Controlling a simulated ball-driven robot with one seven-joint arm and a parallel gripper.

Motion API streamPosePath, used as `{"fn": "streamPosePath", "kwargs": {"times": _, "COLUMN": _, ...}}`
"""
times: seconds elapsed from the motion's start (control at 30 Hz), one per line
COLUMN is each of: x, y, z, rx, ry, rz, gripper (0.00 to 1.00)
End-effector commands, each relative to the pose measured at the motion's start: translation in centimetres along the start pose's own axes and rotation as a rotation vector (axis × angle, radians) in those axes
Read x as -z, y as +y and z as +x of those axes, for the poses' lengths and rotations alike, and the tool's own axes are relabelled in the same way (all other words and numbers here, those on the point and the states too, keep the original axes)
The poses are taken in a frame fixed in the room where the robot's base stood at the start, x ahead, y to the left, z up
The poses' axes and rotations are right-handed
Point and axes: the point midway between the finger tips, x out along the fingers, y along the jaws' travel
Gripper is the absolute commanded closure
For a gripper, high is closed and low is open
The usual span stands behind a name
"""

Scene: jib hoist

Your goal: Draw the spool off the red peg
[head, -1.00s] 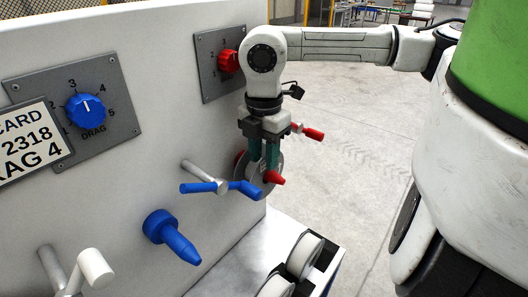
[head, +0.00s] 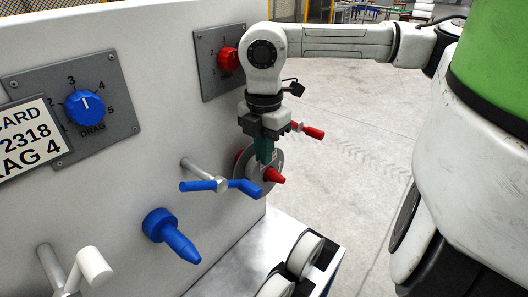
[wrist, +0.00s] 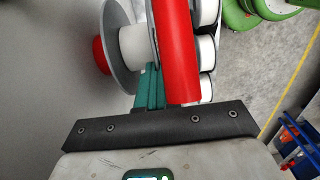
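The spool (head: 274,159) sits around the red peg on the white panel; the tapered red tip (head: 272,176) stands out in front. In the wrist view the spool (wrist: 131,44) shows grey flanges and a white hub, with a red part (wrist: 101,55) behind it. My gripper (head: 264,158) points down at the spool's top, its green fingers close together. In the wrist view the fingers (wrist: 150,88) close at the front flange's edge; the exact contact is partly hidden. A red bar (wrist: 177,50) stands close in front of them.
A red handle (head: 314,132) is just right of my gripper. A blue-handled crank (head: 243,187) and a blue peg (head: 172,236) are to the left, a white crank (head: 95,266) farther left. White rolls (head: 305,256) lie on a rack below. Open floor is to the right.

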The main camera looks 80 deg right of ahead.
Motion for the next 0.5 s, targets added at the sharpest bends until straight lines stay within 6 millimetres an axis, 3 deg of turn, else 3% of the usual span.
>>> {"fn": "streamPosePath", "kwargs": {"times": 0.27, "x": 0.0, "y": -0.1, "z": -0.2, "rx": 0.0, "ry": 0.001, "rz": 0.0, "gripper": 1.0}}
{"fn": "streamPosePath", "kwargs": {"times": 0.5, "x": -0.1, "y": -1.4, "z": -0.1, "rx": -0.001, "ry": 0.0, "rz": 0.001, "gripper": 1.0}}
